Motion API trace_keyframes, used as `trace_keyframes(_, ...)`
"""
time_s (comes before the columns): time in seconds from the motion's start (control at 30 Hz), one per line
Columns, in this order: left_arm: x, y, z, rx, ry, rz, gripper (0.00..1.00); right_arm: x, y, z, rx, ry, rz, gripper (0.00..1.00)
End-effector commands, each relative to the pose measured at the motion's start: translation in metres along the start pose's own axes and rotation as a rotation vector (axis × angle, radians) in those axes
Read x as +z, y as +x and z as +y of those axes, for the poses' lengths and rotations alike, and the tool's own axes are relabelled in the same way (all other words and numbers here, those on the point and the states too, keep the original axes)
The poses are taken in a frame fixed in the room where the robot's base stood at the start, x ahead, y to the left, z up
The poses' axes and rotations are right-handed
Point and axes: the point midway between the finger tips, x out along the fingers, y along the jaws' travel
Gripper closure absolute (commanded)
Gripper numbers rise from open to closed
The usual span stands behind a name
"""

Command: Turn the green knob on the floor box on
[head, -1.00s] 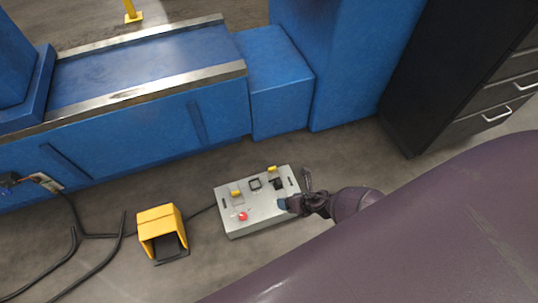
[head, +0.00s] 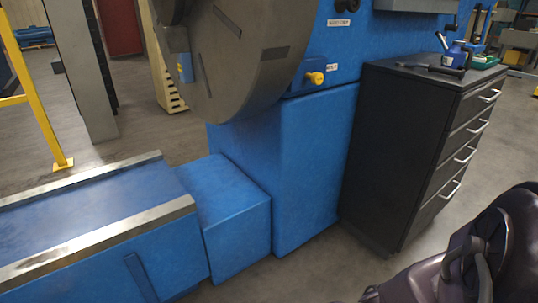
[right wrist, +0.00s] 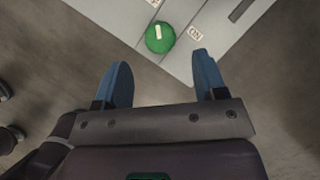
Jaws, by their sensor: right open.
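The green knob (right wrist: 160,38) shows in the right wrist view, on the pale grey top of the floor box (right wrist: 222,50). Its white mark runs roughly up and down in the picture, not toward the "ON" label (right wrist: 195,33) on its right. Another label (right wrist: 153,2) is cut off at the top edge. My right gripper (right wrist: 163,75) is open and empty, its two blue fingertips apart, one on each side below the knob, not touching it in the picture. The floor box is out of the head view. My left gripper is not in view.
In the head view stand a blue machine (head: 310,170) with a yellow knob (head: 315,78), a blue bed with metal rails (head: 90,240), and a black drawer cabinet (head: 400,150) with tools on top. Bare floor surrounds the box in the right wrist view.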

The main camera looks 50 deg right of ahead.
Motion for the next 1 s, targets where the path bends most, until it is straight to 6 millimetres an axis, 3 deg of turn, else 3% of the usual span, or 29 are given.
trace_keyframes(0.03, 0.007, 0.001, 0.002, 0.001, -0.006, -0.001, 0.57, -0.008, 0.011, 0.004, 0.006, 0.002, 0.010, 0.35)
trace_keyframes(0.4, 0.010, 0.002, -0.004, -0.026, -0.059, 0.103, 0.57, -0.005, 0.048, 0.003, 0.005, 0.002, 0.006, 0.35)
trace_keyframes(0.93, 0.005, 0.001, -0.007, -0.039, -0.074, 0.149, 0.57, 0.001, 0.055, 0.000, 0.000, 0.000, -0.002, 0.35)
trace_keyframes(1.0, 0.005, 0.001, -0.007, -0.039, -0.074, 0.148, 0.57, 0.001, 0.055, 0.000, 0.000, 0.000, -0.002, 0.44)
